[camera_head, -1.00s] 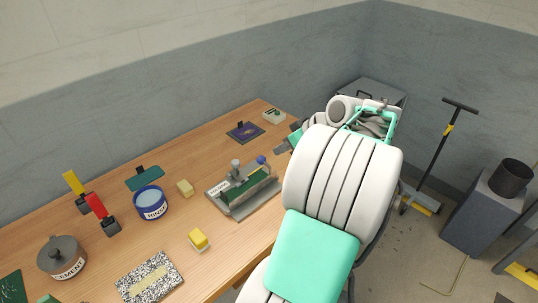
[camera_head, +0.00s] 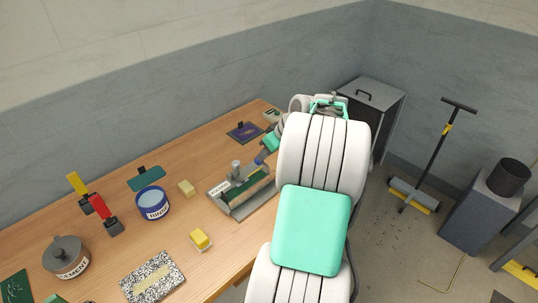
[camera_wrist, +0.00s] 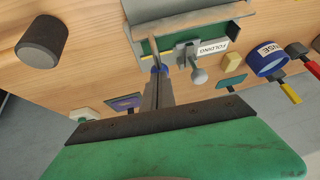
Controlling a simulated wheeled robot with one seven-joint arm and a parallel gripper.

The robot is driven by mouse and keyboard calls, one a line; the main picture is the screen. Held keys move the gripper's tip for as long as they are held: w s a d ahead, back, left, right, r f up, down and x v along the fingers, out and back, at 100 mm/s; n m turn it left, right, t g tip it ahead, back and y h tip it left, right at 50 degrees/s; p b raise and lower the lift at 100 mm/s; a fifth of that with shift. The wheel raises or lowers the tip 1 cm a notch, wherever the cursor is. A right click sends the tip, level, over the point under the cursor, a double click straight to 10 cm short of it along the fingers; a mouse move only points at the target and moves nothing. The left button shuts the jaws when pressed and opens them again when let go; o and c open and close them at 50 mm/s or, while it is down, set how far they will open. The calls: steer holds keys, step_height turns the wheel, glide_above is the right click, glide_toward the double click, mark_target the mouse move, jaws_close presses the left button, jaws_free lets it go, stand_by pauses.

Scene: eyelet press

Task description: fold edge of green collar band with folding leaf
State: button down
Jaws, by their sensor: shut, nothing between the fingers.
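The green collar band (camera_head: 246,187) lies in a grey metal folding fixture (camera_head: 222,204) on the wooden table. It also shows as a dark green strip in the wrist view (camera_wrist: 215,36). A grey plate along the fixture, likely the folding leaf (camera_wrist: 190,12), stands beside the band. A blue knob (camera_head: 260,161) is at the fixture's far end. My gripper (camera_wrist: 157,72) is shut and empty, its tips at or close to the blue knob; I cannot tell whether they touch. A grey metal knob (camera_wrist: 198,76) stands by the FOLDING label. My arm hides part of the table's right edge.
A blue tin (camera_head: 152,203), a yellow block (camera_head: 187,188), another yellow block (camera_head: 200,239) and a speckled board (camera_head: 152,277) lie left of and in front of the fixture. A purple pad (camera_head: 244,132) lies beyond it. A dark cylinder (camera_wrist: 42,40) shows in the wrist view.

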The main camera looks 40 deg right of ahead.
steer(key=shift+w+f+g, duration=0.25)
steer(key=shift+w+g, duration=0.15)
steer(key=shift+w, duration=0.15)
steer(key=shift+w+f+g, duration=0.2)
steer(key=shift+w+g, duration=0.2)
steer(key=shift+w, duration=0.1)
steer(key=shift+w+f, duration=0.15)
steer(key=shift+w, duration=0.05)
